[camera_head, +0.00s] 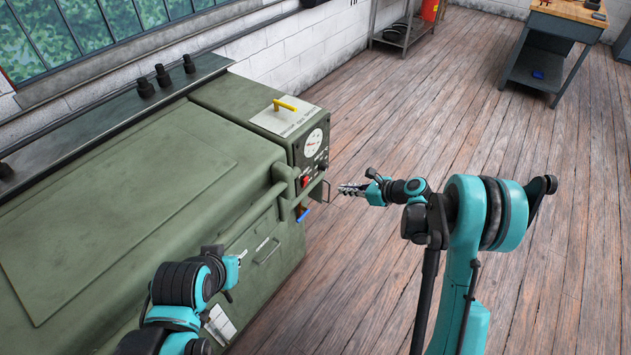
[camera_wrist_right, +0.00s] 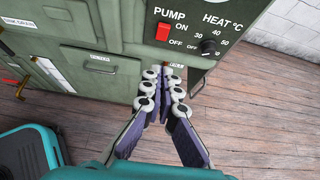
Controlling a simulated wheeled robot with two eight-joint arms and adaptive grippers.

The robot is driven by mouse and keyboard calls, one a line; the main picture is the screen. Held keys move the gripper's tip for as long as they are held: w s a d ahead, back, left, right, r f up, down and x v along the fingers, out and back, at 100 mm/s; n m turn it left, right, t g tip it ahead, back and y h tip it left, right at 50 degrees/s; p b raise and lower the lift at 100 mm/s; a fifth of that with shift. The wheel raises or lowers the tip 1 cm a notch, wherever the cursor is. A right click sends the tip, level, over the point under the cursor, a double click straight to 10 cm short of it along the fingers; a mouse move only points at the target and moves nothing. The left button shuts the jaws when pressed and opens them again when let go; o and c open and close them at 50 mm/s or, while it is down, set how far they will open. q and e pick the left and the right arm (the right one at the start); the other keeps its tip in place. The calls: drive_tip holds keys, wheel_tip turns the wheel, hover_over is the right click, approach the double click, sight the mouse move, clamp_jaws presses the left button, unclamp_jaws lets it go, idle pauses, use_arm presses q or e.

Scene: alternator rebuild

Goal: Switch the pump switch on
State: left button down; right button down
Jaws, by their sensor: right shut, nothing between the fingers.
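The pump switch (camera_wrist_right: 163,31) is a red rocker on the dark control panel, beside the printed words PUMP, ON and OFF. Which way it is pressed I cannot tell. It also shows small in the head view (camera_head: 306,181), on the end of the green machine (camera_head: 130,200). My right gripper (camera_head: 345,189) is shut and empty, in front of the panel and pointing at it. In the right wrist view its fingertips (camera_wrist_right: 165,76) are together below the switch, apart from it in the picture. My left gripper (camera_head: 241,257) is by the machine's front; its jaws are too small to read.
A black heat knob (camera_wrist_right: 209,46) sits right of the switch. A round gauge (camera_head: 313,143) is above the panel, and a yellow handle (camera_head: 287,104) is on top. The wooden floor (camera_head: 420,120) right of the machine is mostly clear.

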drive_tip(key=shift+f, duration=0.1)
drive_tip(key=b, duration=0.4)
approach(307, 180)
drive_tip(key=w+a+f, duration=0.2)
drive_tip(key=a+f, duration=0.1)
drive_tip(key=f, duration=0.1)
drive_tip(key=shift+w+a+r, duration=0.2)
drive_tip(key=shift+w+a, duration=0.35)
drive_tip(key=shift+a, duration=0.1)
drive_tip(key=shift+w+a+r+g+h, duration=0.2)
drive_tip(key=shift+a+g+h, duration=0.1)
drive_tip(key=shift+h, duration=0.1)
